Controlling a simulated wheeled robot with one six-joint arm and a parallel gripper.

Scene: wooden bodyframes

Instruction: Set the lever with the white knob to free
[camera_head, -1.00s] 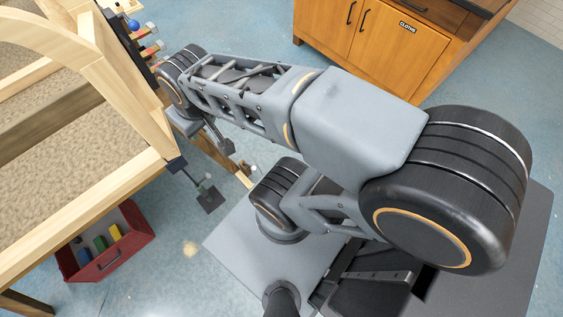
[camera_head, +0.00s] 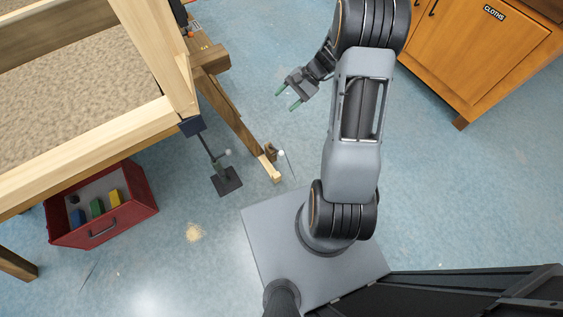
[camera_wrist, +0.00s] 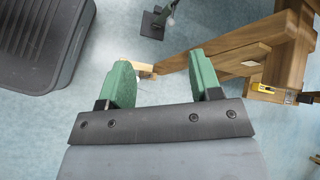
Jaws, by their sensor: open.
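A second white knob (camera_head: 281,153) shows by the end of a wooden floor beam (camera_head: 247,137).
A large light wooden frame (camera_head: 85,140) stands at left. A red crate (camera_head: 140,205) with coloured blocks sits on the floor below it. A wooden cabinet labelled CLOTHS (camera_head: 455,60) stands at upper right. Open blue floor (camera_head: 440,190) lies between.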

